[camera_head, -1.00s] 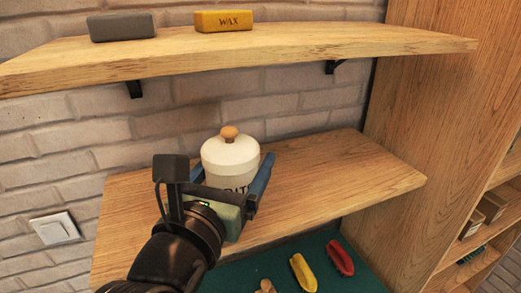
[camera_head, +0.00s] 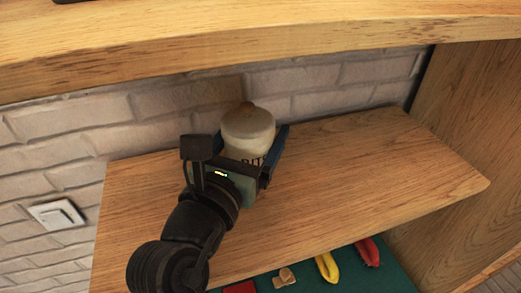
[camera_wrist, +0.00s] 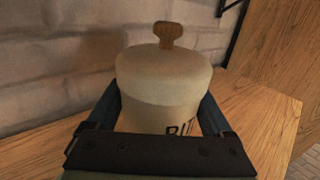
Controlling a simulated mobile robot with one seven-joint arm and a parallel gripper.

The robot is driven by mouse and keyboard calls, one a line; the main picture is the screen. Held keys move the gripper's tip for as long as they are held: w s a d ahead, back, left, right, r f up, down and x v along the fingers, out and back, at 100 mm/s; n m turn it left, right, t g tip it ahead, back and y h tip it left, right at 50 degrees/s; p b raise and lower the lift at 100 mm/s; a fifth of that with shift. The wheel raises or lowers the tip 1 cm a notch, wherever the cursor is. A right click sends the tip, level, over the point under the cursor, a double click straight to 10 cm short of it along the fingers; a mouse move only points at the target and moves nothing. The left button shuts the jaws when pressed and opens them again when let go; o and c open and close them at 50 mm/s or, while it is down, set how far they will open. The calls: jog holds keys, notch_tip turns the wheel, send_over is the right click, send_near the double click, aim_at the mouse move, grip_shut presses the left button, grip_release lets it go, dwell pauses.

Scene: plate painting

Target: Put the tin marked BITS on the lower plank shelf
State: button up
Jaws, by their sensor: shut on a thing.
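The tin marked BITS (camera_head: 248,132) is cream with a rounded lid and a wooden knob. It is upright at the lower plank shelf (camera_head: 390,185), toward the back near the brick wall. My gripper (camera_head: 262,160) is shut on the tin, one finger on each side of it. In the wrist view the tin (camera_wrist: 165,85) stands between the fingers of my gripper (camera_wrist: 163,125), its lettering partly hidden by the gripper's body. The tin's base is hidden, so I cannot tell whether it touches the plank.
The upper plank (camera_head: 250,45) runs above the tin. A wooden side panel (camera_head: 465,130) closes the right. Below lie a yellow item (camera_head: 327,267) and a red item (camera_head: 368,251) on a green surface (camera_head: 400,275). The lower plank's right part is clear.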

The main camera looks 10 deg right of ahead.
aim_at(256, 154)
jog(key=shift+f, duration=2)
jog(key=shift+w+f, duration=0.1)
jog(key=shift+f, duration=0.05)
jog(key=o, duration=1.2)
jog(key=b+v, duration=0.3)
jog(key=v, duration=0.9)
